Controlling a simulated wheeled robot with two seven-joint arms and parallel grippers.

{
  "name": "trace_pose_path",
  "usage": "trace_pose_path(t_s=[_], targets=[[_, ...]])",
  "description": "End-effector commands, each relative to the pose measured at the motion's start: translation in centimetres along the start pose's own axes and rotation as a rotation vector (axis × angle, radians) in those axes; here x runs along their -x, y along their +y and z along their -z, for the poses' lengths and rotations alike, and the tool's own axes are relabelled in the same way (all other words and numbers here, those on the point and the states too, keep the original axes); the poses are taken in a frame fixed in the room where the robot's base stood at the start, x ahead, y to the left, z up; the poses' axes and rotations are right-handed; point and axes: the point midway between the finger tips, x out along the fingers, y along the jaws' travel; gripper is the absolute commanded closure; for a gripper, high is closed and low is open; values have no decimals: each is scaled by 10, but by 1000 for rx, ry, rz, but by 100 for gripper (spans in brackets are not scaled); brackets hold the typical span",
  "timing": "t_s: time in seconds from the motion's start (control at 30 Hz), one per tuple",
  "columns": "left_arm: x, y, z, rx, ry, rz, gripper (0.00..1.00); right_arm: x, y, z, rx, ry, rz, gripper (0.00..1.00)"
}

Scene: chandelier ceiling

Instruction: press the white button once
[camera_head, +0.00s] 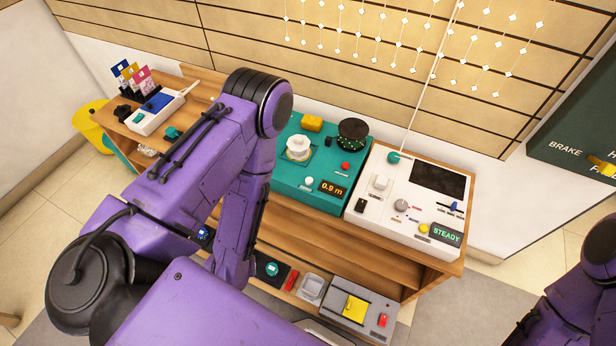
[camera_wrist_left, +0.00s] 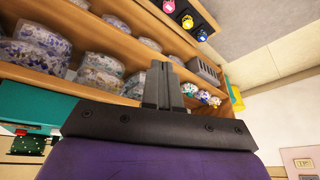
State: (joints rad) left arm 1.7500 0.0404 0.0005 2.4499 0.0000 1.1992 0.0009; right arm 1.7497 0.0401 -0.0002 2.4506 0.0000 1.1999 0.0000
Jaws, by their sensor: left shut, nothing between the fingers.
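A small round white button (camera_head: 309,181) is on the front of the teal console (camera_head: 283,186), left of the display reading "0.9 m".
A red button (camera_head: 345,166) is on the teal console. Shelves with patterned bags or jars (camera_wrist_left: 45,45) surround the left gripper's view.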

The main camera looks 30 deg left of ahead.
Motion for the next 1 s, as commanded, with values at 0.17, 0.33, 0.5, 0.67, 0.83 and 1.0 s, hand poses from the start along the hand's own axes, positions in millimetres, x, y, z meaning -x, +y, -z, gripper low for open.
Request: trace_pose_path(t_s=[0.17, 0.33, 0.5, 0.67, 0.83, 1.0], targets=[[0, 31, 6, 207, -61, -61, 100, 10, 1, 4, 0, 0, 0, 57], [9, 110, 48, 633, -190, -220, 100, 24, 2, 10, 0, 1, 1, 57], [28, 166, 120, 989, -294, -380, 100, 35, 3, 15, 0, 1, 1, 57], [51, 190, 197, 1251, -369, -523, 100, 43, 4, 18, 0, 1, 1, 57], [70, 194, 255, 1421, -419, -628, 100, 48, 4, 20, 0, 1, 1, 57], [77, 192, 276, 1479, -438, -666, 100, 49, 4, 20, 0, 1, 1, 57]])
